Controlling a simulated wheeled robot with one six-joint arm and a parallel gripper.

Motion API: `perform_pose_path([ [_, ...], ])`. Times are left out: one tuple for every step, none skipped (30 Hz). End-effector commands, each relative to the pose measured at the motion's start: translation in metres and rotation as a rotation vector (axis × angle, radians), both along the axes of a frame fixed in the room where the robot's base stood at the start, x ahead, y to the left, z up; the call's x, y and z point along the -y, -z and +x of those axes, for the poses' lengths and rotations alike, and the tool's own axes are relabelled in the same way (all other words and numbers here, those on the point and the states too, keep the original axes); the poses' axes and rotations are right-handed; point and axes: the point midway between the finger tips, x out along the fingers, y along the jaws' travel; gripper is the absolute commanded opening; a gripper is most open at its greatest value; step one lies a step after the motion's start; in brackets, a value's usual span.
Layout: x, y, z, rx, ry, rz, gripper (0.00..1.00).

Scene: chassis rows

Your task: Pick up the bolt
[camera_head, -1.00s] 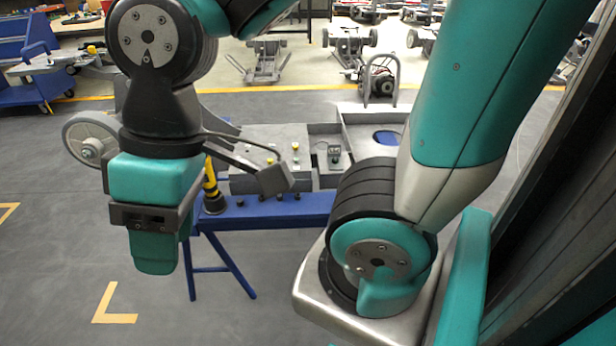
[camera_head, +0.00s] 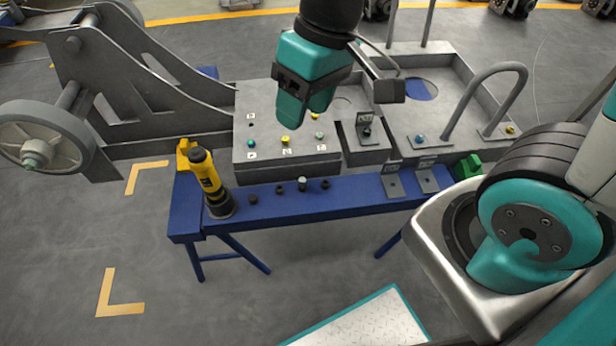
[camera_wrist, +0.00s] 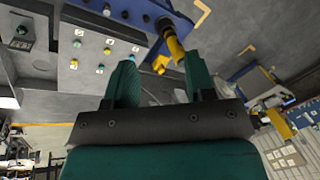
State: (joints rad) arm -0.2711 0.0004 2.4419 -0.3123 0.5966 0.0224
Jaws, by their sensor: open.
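Several small bolts stand in a row on the blue bench (camera_head: 350,197), one with a lighter grey top (camera_head: 302,184) and others dark, such as the leftmost one (camera_head: 253,199). Several bolts with coloured heads sit on the grey chassis block, among them a yellow one (camera_head: 285,139) and a teal one (camera_head: 251,143). My gripper (camera_head: 306,112) is open and empty above the block, apart from the bolts. In the wrist view its two teal fingers (camera_wrist: 160,75) are spread, with coloured heads on the block (camera_wrist: 60,90) to their left and the bench bolts (camera_wrist: 125,14) beyond.
A yellow and black power tool (camera_head: 206,182) stands at the bench's left end. A grey wheel (camera_head: 42,150) and angled arm are at the left. Looped grey handles (camera_head: 490,85) rise from the right part of the chassis. A green block (camera_head: 467,167) is at the bench's right end.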

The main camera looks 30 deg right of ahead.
Motion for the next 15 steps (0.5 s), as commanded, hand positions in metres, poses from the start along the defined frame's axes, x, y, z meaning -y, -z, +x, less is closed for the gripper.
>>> perform_pose_path([
  [0.004, 0.028, 0.018, -0.023, 0.042, -0.035, 0.50],
  [0.007, 0.042, 0.029, -0.028, 0.067, -0.056, 0.50],
  [0.011, 0.060, 0.042, -0.033, 0.098, -0.084, 0.50],
  [0.015, 0.073, 0.051, -0.036, 0.119, -0.106, 0.50],
  [0.018, 0.087, 0.058, -0.039, 0.138, -0.127, 0.50],
  [0.022, 0.103, 0.068, -0.041, 0.160, -0.153, 0.50],
  [0.025, 0.115, 0.074, -0.040, 0.174, -0.172, 0.50],
  [0.028, 0.125, 0.079, -0.042, 0.186, -0.189, 0.50],
  [0.032, 0.138, 0.084, -0.042, 0.199, -0.211, 0.50],
  [0.034, 0.146, 0.088, -0.042, 0.208, -0.224, 0.50],
  [0.036, 0.153, 0.090, -0.041, 0.214, -0.236, 0.50],
  [0.038, 0.160, 0.093, -0.040, 0.221, -0.248, 0.50],
  [0.039, 0.165, 0.095, -0.040, 0.224, -0.255, 0.50],
  [0.040, 0.169, 0.096, -0.039, 0.227, -0.261, 0.50],
  [0.040, 0.175, 0.097, -0.039, 0.229, -0.265, 0.50],
])
